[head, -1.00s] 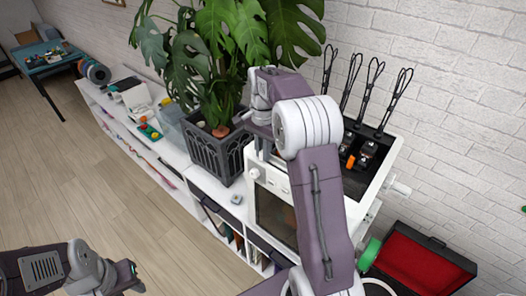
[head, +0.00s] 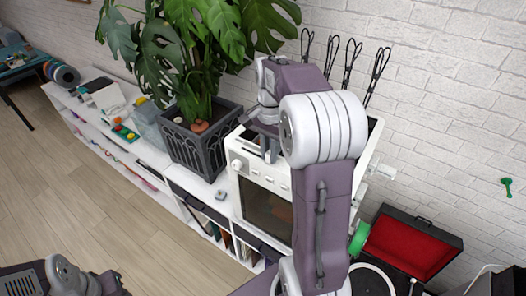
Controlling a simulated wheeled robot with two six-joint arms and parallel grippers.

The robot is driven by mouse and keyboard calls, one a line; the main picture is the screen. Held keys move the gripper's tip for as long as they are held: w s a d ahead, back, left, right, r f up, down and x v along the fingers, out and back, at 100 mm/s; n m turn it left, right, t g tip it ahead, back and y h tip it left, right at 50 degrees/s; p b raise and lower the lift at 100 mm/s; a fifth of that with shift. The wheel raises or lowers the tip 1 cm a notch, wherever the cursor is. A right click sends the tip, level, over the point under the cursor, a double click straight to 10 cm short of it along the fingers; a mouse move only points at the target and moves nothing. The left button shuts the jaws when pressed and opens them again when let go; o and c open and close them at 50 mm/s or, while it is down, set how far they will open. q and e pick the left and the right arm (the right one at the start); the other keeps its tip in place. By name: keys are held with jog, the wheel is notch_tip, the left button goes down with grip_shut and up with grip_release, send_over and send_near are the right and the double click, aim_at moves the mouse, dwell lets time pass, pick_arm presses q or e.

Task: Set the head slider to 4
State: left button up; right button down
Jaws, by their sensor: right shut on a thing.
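A white boxy machine (head: 238,182) with a dark front window stands on the white shelf in the head view. A round knob (head: 237,165) and small buttons sit on its front, above the window. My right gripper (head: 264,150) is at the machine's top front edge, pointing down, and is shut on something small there. The head slider cannot be made out; the gripper and arm cover much of the machine's top, and no scale can be read. My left gripper (head: 112,284) is at the bottom left edge, partly cut off, away from the machine.
A leafy plant in a dark pot (head: 205,150) stands close left of the machine. A red-lined open case (head: 410,245) and a green roll (head: 359,238) are at the lower right. Black wire loops (head: 378,75) rise behind the machine. A small grey thing (head: 221,195) lies on the shelf.

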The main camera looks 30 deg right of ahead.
jog(key=c, duration=1.4)
grip_release()
jog(key=shift+s+d+r, duration=0.1)
jog(key=shift+s+d, duration=0.05)
pick_arm(q)
jog(key=shift+s+d+r, duration=0.15)
jog(key=shift+s, duration=0.2)
pick_arm(e)
jog(key=shift+o, duration=0.2)
jog(key=shift+s, duration=0.15)
jog(key=shift+r, duration=0.15)
notch_tip(320, 180, up, 9)
jog(key=shift+f, duration=0.1)
pick_arm(q)
jog(key=shift+w, duration=0.15)
